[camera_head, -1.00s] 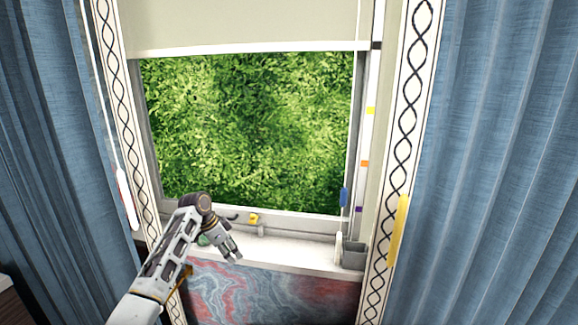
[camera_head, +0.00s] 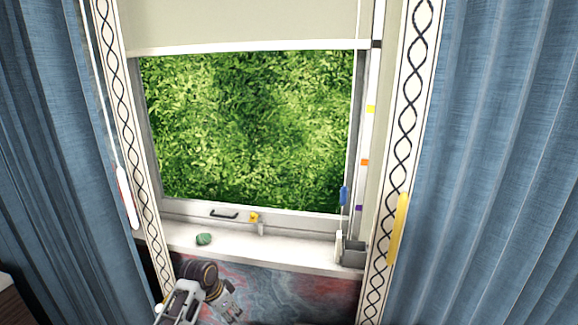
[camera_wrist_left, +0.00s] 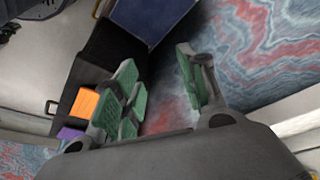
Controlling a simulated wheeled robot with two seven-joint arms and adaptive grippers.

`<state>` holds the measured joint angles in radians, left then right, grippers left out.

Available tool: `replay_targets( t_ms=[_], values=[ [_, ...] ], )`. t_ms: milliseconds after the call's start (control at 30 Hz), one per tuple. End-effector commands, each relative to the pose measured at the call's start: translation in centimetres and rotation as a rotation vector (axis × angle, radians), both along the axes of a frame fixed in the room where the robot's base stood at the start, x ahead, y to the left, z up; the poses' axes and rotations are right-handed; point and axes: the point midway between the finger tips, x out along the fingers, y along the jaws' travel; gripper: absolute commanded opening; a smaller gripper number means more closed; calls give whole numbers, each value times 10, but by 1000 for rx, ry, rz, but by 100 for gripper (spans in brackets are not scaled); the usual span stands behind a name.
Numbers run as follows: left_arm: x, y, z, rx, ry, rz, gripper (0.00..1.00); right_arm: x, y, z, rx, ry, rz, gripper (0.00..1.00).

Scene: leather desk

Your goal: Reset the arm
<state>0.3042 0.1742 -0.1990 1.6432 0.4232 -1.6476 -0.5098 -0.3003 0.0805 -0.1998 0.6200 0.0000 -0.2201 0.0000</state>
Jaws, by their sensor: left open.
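My left gripper (camera_head: 230,309) is low in the head view, below the window sill and in front of the marbled red and blue panel. In the left wrist view its two green-padded fingers (camera_wrist_left: 165,98) are apart, with nothing between them. My left arm comes in from the bottom edge of the head view. My right gripper is in neither view.
The white sill (camera_head: 290,256) holds a green stone-like object (camera_head: 204,239) and a grey box (camera_head: 352,254). A yellow latch (camera_head: 254,217) and dark handle (camera_head: 224,214) are on the window frame. Blue curtains (camera_head: 500,160) hang at both sides.

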Motion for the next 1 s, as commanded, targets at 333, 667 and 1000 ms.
replay_targets(
  t_ms=[333,667,1000],
  values=[
    [-60,1,-23,14,6,111,42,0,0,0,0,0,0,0],
    [-116,5,-32,25,4,228,42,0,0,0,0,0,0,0],
    [-174,14,-30,36,0,355,42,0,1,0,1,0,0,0]
  ],
)
